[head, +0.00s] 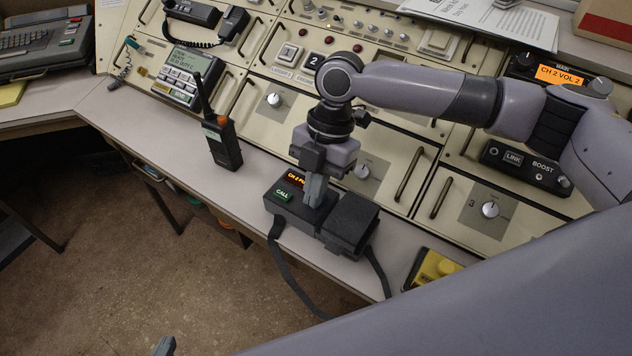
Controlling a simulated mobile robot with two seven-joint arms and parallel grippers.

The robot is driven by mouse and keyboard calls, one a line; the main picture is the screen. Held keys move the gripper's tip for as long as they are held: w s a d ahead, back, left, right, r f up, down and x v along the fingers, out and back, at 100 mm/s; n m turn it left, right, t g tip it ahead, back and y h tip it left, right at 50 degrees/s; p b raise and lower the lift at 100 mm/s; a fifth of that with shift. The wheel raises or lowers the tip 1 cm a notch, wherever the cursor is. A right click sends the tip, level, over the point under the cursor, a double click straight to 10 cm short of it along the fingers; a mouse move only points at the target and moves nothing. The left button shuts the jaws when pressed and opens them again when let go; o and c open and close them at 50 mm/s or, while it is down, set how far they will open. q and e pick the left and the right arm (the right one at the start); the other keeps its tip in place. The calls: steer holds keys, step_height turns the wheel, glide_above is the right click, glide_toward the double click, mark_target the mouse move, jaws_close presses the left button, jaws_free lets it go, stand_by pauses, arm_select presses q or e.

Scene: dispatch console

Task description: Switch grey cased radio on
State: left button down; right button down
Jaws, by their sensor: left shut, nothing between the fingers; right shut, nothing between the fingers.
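The grey cased radio (349,222) lies on the desk's front ledge, a dark grey box with a carrying strap hanging over the edge. Its small display is lit with orange text that starts "CH 2", partly covered, and a green CALL button sits below it. My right gripper (314,190) is shut and empty, pointing down at the radio's top face beside the display. The fingertips look at or very near the surface; contact is not clear, and they hide part of the face. Only a tip of my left gripper (164,346) shows at the bottom edge, low over the floor.
A black handheld radio (222,142) with an antenna stands on the ledge to the left. A yellow device (436,268) lies to the right. Behind are console panels with knobs and handles, and a unit with an orange display (560,75). The ledge between the two radios is clear.

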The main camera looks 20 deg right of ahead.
steer(key=shift+f, duration=0.15)
steer(key=shift+w+d+p, duration=0.3)
steer(key=shift+d+p, duration=0.05)
steer(key=shift+d, duration=0.15)
steer(key=shift+w+d, duration=0.2)
steer(key=shift+d, duration=0.05)
